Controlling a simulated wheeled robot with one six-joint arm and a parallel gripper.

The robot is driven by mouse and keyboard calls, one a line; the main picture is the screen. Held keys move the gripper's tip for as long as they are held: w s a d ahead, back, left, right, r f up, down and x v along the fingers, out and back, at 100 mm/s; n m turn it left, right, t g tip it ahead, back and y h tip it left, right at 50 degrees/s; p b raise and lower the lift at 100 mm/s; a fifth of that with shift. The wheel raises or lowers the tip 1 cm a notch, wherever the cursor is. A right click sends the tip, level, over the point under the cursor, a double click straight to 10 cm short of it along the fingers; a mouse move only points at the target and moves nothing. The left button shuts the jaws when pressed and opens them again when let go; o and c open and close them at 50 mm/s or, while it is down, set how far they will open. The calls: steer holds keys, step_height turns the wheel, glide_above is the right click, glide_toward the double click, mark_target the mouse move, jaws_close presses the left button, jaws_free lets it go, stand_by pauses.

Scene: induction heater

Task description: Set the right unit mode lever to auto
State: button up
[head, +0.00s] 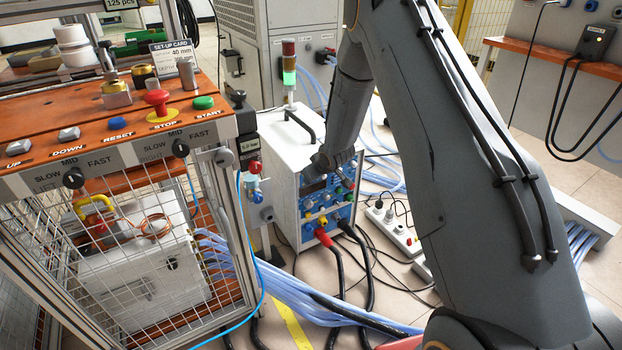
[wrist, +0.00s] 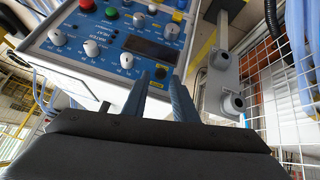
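A white unit with a blue control panel (head: 312,205) stands on the floor right of the caged bench. In the wrist view its panel (wrist: 70,62) fills the upper left, tilted, with white knobs (wrist: 91,47), coloured buttons and a dark display (wrist: 150,48). The mode lever cannot be told apart from the other controls, and its setting is not readable. My gripper (wrist: 158,90) has its two fingers apart with nothing seen between them. They point at the panel near the display; contact cannot be told. In the head view my wrist partly covers the panel's upper part.
A wire cage bench (head: 120,250) with a red stop button (head: 157,100) stands at left. A power strip (head: 395,228) and blue hoses lie on the floor. A grey bracket (wrist: 222,65) and wire mesh are right in the wrist view.

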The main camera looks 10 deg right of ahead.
steer(key=shift+p+v, duration=0.35)
steer(key=shift+v, duration=1.85)
steer(key=s+a+r+m+g+h, duration=0.1)
steer(key=s+a+r+g, duration=0.15)
steer(key=s+r, duration=0.65)
steer(key=s+a+r+m+g+h, duration=0.1)
steer(key=s+a+r, duration=0.2)
steer(key=s+r, duration=0.6)
steer(key=s+a+r+g, duration=0.1)
steer(key=s+r, duration=0.2)
steer(key=s, duration=0.6)
steer(key=s+a+r+g+y, duration=0.1)
steer(key=s+a+r+g, duration=0.1)
steer(key=s, duration=0.7)
steer(key=s+a+r+g, duration=0.1)
steer(key=s+r, duration=0.2)
steer(key=s, duration=0.6)
steer(key=d+r+m+p, duration=0.3)
steer(key=d+r+p, duration=0.6)
steer(key=p, duration=0.9)
steer(key=shift+s, duration=0.15)
